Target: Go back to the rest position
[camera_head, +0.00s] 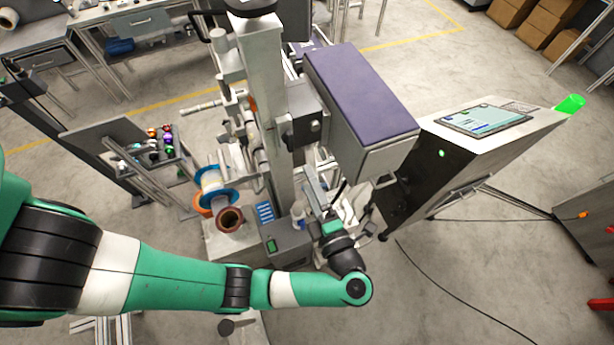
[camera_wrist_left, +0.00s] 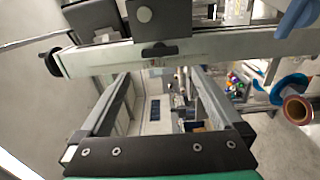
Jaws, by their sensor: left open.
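My left arm comes in from the left in the head view, and its gripper (camera_head: 312,192) is beside the machine's upright column, below the purple-topped box. In the left wrist view the two fingers of the gripper (camera_wrist_left: 158,76) stand well apart, with nothing held between them. A blue-flanged reel (camera_head: 216,184) and a brown roll (camera_head: 230,219) are on the machine, left of the gripper. In the left wrist view the blue reel (camera_wrist_left: 289,88) and brown roll (camera_wrist_left: 297,110) show at the right edge, apart from the fingers. My right gripper is not in view.
The machine's column (camera_head: 265,110) and purple-topped box (camera_head: 360,95) stand close to my gripper. A console with a screen (camera_head: 486,119) is at the right. A rack of small coloured items (camera_head: 160,145) is at the left. Open floor (camera_head: 410,295) lies at the lower right.

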